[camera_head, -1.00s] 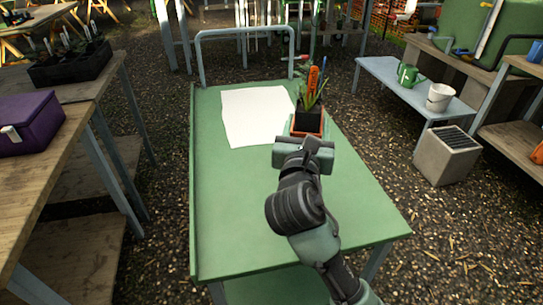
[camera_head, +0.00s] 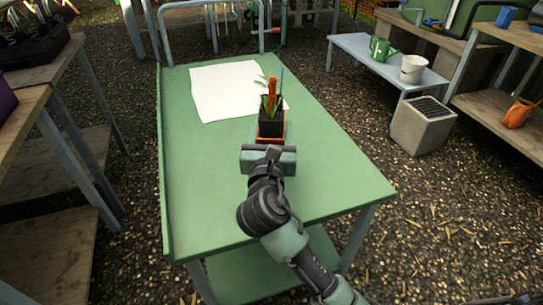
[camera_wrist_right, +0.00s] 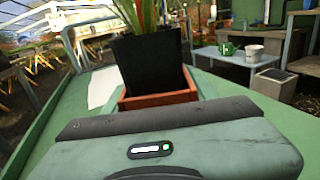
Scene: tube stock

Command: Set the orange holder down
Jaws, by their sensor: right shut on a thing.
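The orange holder (camera_head: 259,140) is a low open tray; its rim also shows in the wrist view (camera_wrist_right: 158,98). It carries a black square pot (camera_head: 270,127) with a green plant, and an orange-handled tool (camera_head: 272,88) sticks up there. My right gripper (camera_head: 271,143) is shut on the holder from the near side, over the green table (camera_head: 215,185). The gripper body hides the holder's near side and underside, so I cannot tell whether it touches the tabletop. The holder looks upright. My left gripper is not in view.
A white sheet (camera_head: 222,92) lies on the table, just behind and left of the holder. The table's near and left parts are bare. A metal rail (camera_head: 207,5) rises at its far end. A bench with a green watering can (camera_head: 381,49) and white bucket (camera_head: 413,69) stands right.

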